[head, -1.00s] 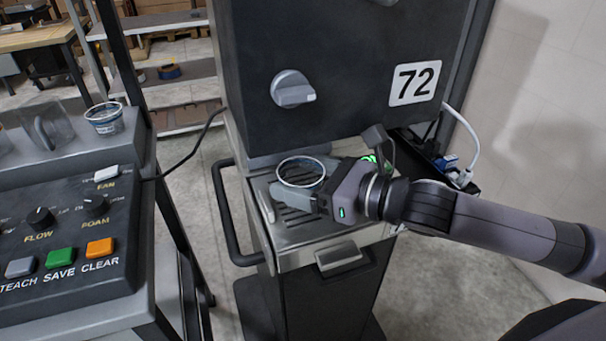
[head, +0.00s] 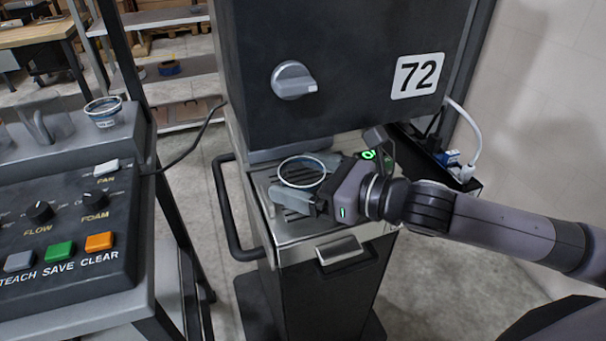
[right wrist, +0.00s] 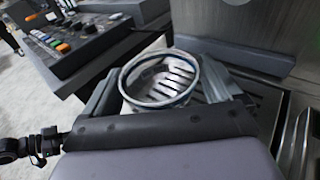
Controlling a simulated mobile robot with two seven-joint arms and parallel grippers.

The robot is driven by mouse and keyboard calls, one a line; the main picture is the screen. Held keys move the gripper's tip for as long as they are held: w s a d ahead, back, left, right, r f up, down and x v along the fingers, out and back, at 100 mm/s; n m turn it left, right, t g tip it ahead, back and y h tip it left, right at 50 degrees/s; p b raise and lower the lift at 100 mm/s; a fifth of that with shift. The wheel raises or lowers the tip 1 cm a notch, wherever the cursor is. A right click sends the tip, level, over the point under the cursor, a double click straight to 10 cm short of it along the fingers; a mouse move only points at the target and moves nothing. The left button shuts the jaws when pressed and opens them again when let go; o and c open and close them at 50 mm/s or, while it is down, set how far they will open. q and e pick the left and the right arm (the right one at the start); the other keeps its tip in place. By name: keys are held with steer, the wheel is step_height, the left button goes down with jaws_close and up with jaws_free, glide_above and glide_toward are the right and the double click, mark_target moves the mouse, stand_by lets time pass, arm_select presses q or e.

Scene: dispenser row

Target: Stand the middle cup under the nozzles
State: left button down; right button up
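A clear cup with a pale rim (head: 302,171) stands upright on the slotted drip tray (head: 322,229) of the machine marked 72. My right gripper (head: 304,187) reaches in from the right, with one finger on each side of the cup. In the right wrist view the cup (right wrist: 159,104) sits between the spread fingers (right wrist: 158,92), which look open around it. The tray slots show through the cup. The nozzles are hidden from both views. My left gripper is not in view.
Another clear cup (head: 104,112) stands on the ledge of the button console (head: 75,215) at left. The machine's dark front with a grey knob (head: 293,80) rises behind the tray. A black side handle (head: 226,215) and a cable lie between console and machine.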

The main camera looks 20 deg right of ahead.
mark_target(321, 183)
steer(key=shift+b+v, duration=0.8)
steer(key=shift+v, duration=2.4)
steer(key=shift+s+d, duration=0.25)
steer(key=shift+r, duration=0.1)
steer(key=shift+s, duration=0.1)
